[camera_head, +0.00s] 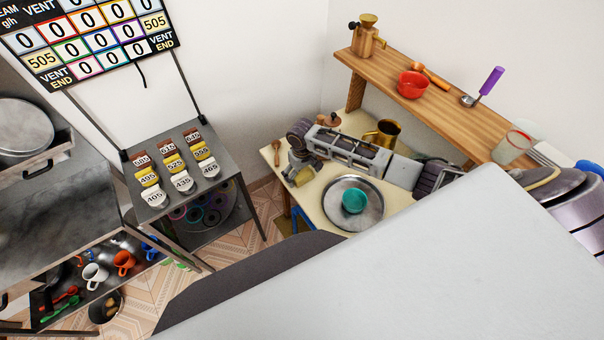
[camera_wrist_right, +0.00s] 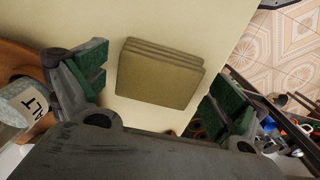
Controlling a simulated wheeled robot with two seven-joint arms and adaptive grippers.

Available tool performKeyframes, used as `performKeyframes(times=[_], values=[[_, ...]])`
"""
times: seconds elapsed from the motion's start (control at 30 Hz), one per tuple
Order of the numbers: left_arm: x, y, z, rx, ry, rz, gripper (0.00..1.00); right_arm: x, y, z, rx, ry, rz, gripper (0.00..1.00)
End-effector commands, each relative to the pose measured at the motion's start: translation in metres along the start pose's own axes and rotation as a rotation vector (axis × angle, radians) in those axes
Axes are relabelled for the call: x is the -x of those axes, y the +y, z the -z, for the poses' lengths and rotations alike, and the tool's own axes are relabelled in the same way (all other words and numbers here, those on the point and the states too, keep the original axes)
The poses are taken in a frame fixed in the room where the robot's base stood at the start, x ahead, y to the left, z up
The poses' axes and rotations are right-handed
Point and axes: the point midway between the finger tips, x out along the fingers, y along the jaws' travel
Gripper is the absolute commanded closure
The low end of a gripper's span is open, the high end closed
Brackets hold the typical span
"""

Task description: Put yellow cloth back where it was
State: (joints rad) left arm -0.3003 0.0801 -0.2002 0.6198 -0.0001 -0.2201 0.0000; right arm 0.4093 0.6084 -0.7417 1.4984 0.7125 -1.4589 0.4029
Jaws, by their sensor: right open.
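The yellow cloth is most likely in the olive-yellow stack of folded, flat layers (camera_wrist_right: 160,75) on the cream tabletop, seen in the right wrist view. I cannot tell one particular cloth apart from the others. A small yellow patch (camera_head: 303,176) beside my right gripper in the head view is probably the same stack. My right gripper (camera_head: 297,154) is open over the left part of the table. In its wrist view the green-padded fingers (camera_wrist_right: 158,92) stand apart on either side of the stack, with nothing held. My left gripper is out of view.
A jar with a partly hidden label (camera_wrist_right: 25,108) is close to one right finger. A wooden shelf (camera_head: 450,112) runs behind.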

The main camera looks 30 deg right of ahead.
Motion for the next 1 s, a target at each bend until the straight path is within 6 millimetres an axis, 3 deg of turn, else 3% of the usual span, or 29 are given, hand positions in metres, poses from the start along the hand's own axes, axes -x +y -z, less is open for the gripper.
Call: performKeyframes(times=[0.27,0.43,1.0], values=[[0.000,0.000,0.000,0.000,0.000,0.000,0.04,0.002,0.000,0.000,0.000,0.001,0.000,0.03],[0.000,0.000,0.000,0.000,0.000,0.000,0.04,0.013,0.001,0.001,-0.001,0.001,0.000,0.03],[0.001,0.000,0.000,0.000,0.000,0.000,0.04,0.093,0.000,0.001,0.000,0.002,0.000,0.03]])
